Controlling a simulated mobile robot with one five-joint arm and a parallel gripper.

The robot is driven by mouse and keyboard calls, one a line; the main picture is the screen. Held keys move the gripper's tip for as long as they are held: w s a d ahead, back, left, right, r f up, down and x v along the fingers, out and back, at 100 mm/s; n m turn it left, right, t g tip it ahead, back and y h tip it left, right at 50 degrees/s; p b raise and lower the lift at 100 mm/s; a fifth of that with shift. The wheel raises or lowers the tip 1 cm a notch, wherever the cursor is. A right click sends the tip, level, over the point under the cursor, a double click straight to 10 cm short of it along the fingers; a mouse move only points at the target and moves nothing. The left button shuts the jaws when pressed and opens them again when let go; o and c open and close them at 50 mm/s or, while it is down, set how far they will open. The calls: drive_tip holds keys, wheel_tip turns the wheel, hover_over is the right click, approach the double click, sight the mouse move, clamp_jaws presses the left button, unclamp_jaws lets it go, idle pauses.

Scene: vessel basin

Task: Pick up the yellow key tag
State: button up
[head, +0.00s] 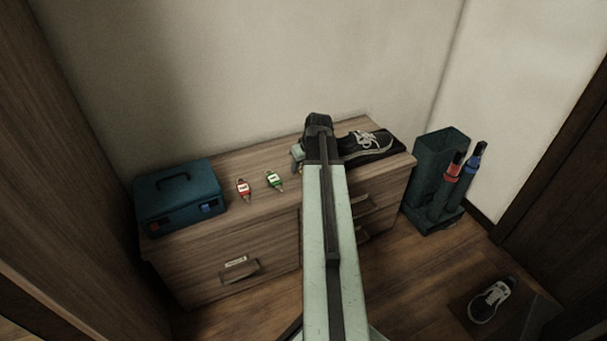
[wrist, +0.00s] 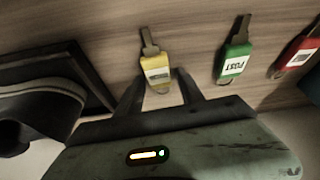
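The yellow key tag (wrist: 156,72) lies on the wooden cabinet top, its key pointing up in the wrist view. My gripper (wrist: 160,76) is open, with one dark finger on each side of the tag's lower part. I cannot tell whether the fingers touch the tag or are still above it. In the head view my arm reaches over the cabinet, and my gripper (head: 297,158) is partly hidden by the arm.
A green key tag (wrist: 234,62) and a red key tag (wrist: 296,56) lie to the right in the wrist view. The head view shows a blue toolbox (head: 178,196), a dark shoe (head: 370,146) on a tray, and a bin (head: 432,185) beside the cabinet (head: 225,250).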

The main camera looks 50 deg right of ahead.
clamp_jaws()
